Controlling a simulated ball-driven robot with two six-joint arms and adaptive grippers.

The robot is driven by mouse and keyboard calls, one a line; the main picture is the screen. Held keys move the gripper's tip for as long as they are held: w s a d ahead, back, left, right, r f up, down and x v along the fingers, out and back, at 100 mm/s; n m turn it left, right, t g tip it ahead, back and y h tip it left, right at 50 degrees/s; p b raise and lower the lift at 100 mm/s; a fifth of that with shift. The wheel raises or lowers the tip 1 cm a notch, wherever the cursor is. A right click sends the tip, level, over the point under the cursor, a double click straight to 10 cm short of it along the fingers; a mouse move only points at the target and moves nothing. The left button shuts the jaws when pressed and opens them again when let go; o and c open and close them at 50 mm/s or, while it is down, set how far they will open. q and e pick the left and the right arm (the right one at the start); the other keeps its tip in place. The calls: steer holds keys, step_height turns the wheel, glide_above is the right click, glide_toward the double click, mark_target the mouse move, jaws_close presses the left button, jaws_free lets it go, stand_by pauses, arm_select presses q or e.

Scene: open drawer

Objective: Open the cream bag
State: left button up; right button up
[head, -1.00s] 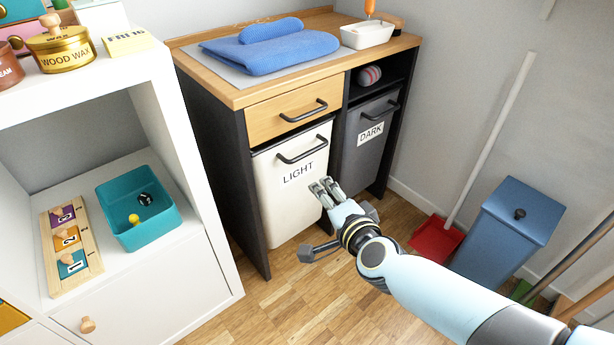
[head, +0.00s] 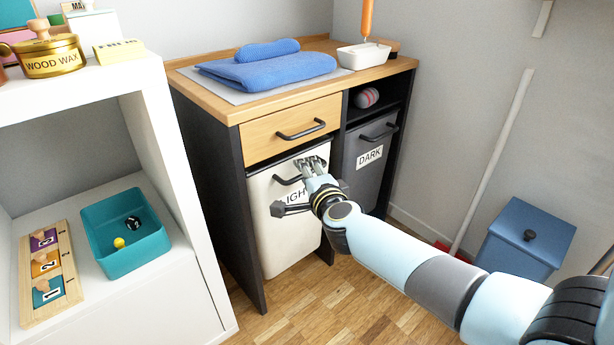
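The cream bag (head: 285,240), labelled LIGHT, hangs in the cabinet under the wooden drawer. It looks closed, its front about flush with the cabinet. Its dark handle (head: 284,181) runs across the top of its front and is partly hidden by my gripper. My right gripper (head: 311,165) is at the right part of this handle, in front of the bag. My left gripper is not in view.
The drawer (head: 290,130) with its own handle sits just above. A grey bag (head: 362,160) labelled DARK is to the right. A white shelf unit (head: 190,225) stands close on the left. A blue bin (head: 525,235) is at right. Wooden floor (head: 300,310) in front is clear.

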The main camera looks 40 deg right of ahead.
jaws_close()
steer(key=shift+s, duration=0.15)
stand_by(0.4)
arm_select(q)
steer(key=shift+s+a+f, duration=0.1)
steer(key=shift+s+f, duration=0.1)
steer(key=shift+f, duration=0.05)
arm_select(e)
steer(key=s+d, duration=0.1)
steer(key=s, duration=2.3)
steer(key=shift+d, duration=0.4)
steer(key=shift+f, duration=0.1)
